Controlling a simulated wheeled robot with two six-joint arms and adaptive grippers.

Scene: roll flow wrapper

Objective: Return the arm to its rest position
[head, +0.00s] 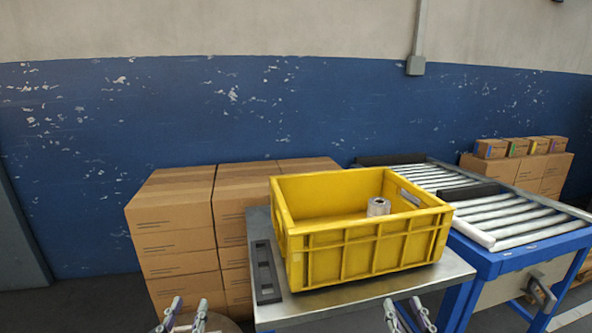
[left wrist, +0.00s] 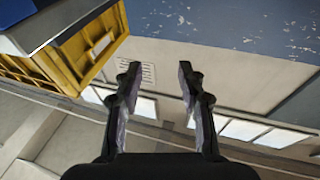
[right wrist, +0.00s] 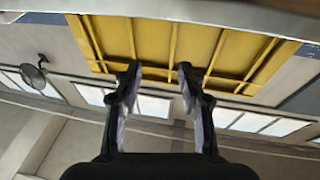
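My left gripper (head: 185,315) shows at the bottom edge of the head view, left of the metal table. In the left wrist view its fingers (left wrist: 158,85) are spread with nothing between them. My right gripper (head: 408,315) shows at the bottom edge of the head view, in front of the table's front edge. In the right wrist view its fingers (right wrist: 155,85) are also apart and empty. A yellow crate (head: 340,258) stands on the table with one grey-white roll (head: 378,206) inside. The crate also shows in both wrist views, apart from the fingers.
The metal table (head: 420,277) has a dark slotted strip (head: 265,272) left of the crate. A roller conveyor (head: 510,225) with a blue frame stands at the right. Stacked cardboard boxes (head: 172,230) stand behind and left, with more boxes (head: 530,170) at the far right.

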